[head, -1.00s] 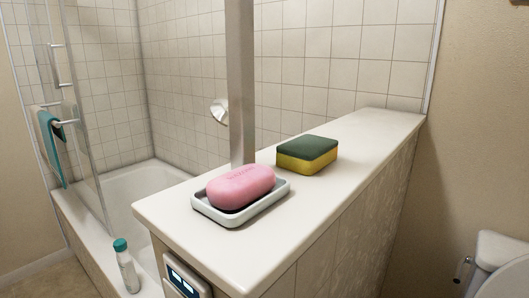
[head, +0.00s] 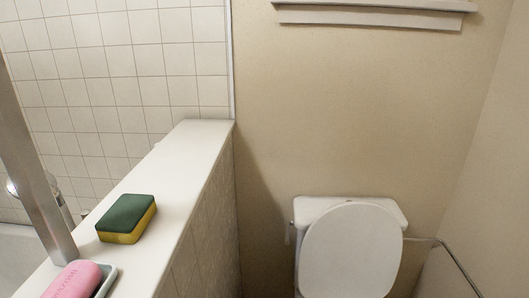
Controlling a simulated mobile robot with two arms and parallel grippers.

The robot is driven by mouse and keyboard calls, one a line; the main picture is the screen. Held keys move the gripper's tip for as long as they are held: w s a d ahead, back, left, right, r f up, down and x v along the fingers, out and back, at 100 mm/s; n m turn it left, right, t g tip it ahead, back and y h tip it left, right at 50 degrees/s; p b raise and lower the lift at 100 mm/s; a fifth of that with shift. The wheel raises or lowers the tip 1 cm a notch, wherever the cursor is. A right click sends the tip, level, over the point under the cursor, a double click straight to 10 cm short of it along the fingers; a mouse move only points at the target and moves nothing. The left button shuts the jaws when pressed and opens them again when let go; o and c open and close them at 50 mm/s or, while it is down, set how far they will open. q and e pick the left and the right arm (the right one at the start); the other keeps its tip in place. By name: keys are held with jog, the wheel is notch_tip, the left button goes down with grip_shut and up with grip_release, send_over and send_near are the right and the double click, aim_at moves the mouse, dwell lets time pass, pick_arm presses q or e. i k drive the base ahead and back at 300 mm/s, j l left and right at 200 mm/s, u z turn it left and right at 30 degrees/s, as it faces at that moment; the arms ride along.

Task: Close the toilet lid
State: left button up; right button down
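The white toilet stands against the back wall at the lower right of the head view. Its lid (head: 350,252) is up, leaning back against the white tank (head: 385,207). The toilet's seat and bowl are below the frame edge and cannot be seen. Neither of my grippers shows in the head view.
A tiled half wall with a white ledge (head: 185,160) runs along the toilet's left. A green and yellow sponge (head: 127,218) and pink soap (head: 75,281) in a dish lie on it. A metal rail (head: 459,268) is right of the toilet; a white shelf (head: 370,15) hangs above.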

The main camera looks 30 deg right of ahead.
aim_at(352, 249)
jog(key=z, duration=1.35)
jog(key=k+j, duration=0.15)
jog(key=k, duration=0.2)
jog(key=k+j, duration=0.1)
jog(key=k, duration=0.25)
